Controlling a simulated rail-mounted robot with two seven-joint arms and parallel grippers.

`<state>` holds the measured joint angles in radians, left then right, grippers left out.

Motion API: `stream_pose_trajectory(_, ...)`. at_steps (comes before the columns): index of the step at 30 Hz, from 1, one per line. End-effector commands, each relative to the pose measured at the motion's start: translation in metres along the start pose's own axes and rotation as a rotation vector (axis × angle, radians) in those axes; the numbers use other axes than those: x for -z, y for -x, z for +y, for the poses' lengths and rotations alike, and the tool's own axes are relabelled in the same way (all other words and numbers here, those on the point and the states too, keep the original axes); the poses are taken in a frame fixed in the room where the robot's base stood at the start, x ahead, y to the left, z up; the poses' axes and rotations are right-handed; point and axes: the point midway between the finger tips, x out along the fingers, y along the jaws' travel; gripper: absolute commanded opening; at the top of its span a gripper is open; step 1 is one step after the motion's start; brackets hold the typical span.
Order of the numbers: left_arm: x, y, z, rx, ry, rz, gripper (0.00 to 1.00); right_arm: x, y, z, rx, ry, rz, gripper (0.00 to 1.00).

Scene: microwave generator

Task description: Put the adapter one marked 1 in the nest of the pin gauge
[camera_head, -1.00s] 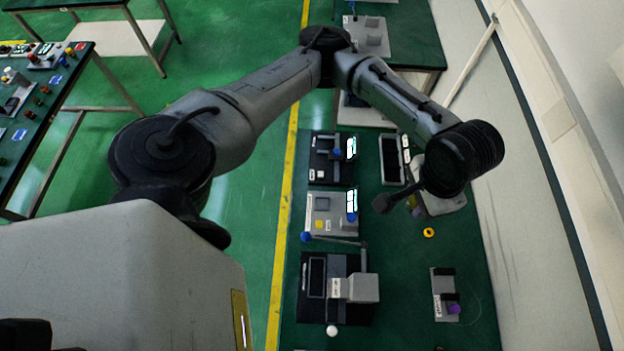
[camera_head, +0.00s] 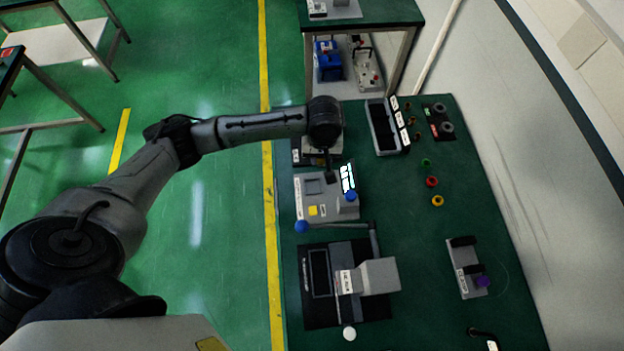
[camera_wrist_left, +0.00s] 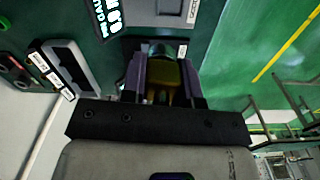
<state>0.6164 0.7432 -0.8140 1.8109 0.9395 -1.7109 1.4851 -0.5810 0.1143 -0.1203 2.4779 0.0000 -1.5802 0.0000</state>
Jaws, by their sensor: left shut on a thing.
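My left gripper (camera_head: 331,172) points down over the back left of the green bench, at the dark instrument (camera_head: 299,158) behind the grey one. In the left wrist view the gripper (camera_wrist_left: 163,88) is shut on a small olive-yellow piece with a teal top (camera_wrist_left: 166,72). No number can be read on it, so I cannot tell if it is the adapter marked 1. The dark instrument lies beyond the fingers there. My wrist hides most of it in the head view. I cannot tell which instrument is the pin gauge, and no nest shows clearly. My right gripper is out of view.
A grey instrument (camera_head: 312,211) with a lit display and blue knobs stands close in front. A black instrument with a grey block (camera_head: 380,276) is nearer. A labelled long tray (camera_head: 383,128) and green, red (camera_head: 432,182) and yellow rings lie right.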

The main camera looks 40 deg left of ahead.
Motion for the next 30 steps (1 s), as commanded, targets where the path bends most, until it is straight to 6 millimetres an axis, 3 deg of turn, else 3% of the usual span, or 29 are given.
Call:
stream_pose_trajectory(1,0.003,-0.025,-0.006,0.003,0.032,-0.004,0.02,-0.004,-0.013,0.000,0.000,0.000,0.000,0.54)
stream_pose_trajectory(3,0.007,-0.043,-0.011,0.001,0.068,-0.003,0.02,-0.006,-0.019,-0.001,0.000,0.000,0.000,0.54)
stream_pose_trajectory(15,0.014,-0.109,-0.025,0.001,0.139,-0.001,0.02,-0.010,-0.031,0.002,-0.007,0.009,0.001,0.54)
stream_pose_trajectory(21,0.014,-0.132,-0.024,-0.001,0.138,0.001,0.02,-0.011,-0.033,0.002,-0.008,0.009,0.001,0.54)
stream_pose_trajectory(30,0.013,-0.150,-0.024,0.000,0.136,0.000,0.02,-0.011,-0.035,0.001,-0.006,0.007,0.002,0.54)
